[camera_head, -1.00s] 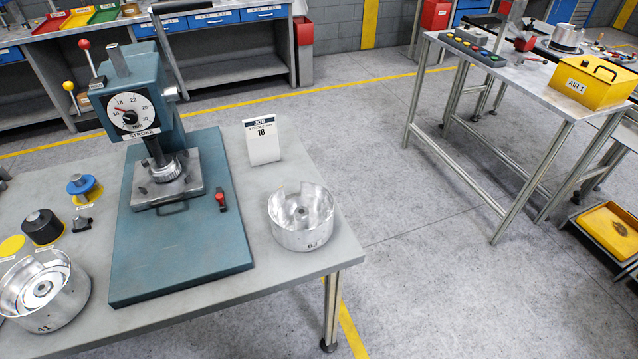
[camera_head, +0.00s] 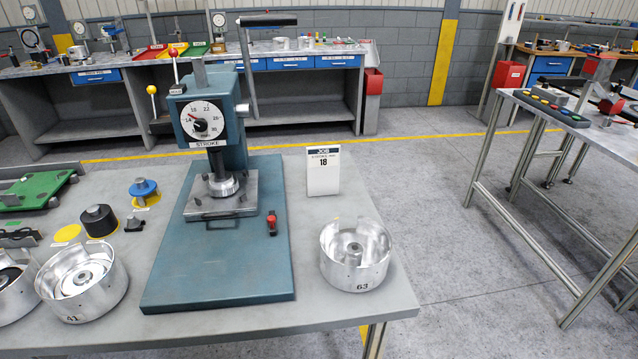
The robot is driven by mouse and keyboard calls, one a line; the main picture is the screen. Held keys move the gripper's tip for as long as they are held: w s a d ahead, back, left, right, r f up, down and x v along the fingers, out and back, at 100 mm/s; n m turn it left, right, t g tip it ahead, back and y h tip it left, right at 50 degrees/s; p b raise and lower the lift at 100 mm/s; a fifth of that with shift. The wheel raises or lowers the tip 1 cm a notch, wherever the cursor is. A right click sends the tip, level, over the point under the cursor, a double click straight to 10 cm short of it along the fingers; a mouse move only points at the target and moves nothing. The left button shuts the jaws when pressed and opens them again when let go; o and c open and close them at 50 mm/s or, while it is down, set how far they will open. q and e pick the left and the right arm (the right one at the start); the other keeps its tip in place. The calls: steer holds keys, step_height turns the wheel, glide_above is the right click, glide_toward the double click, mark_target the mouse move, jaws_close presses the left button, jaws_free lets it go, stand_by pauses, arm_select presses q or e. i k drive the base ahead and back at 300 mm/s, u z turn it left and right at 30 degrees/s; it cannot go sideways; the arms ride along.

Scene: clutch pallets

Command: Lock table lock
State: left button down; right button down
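A teal press (camera_head: 212,125) with a white stroke dial (camera_head: 202,121) stands on a teal base plate (camera_head: 218,268) on the near table. Its ram meets a grey square table plate (camera_head: 222,197) on the base. A small red-handled lever (camera_head: 271,222), which looks like the table lock, sits on the base to the right of that plate. The lever appears upright; whether it is locked I cannot tell. Neither of my grippers shows in the head view.
A job card (camera_head: 323,171) and a metal drum marked 63 (camera_head: 356,255) stand right of the press. Another drum (camera_head: 82,283), a black knob (camera_head: 99,221) and a blue knob (camera_head: 143,187) are to the left. Open floor (camera_head: 430,190) separates the right-hand table (camera_head: 590,112).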

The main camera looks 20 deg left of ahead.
mark_target(271, 218)
steer(key=k, duration=0.5)
steer(key=z, duration=1.05)
steer(key=i, duration=1.05)
steer(key=u, duration=2.15)
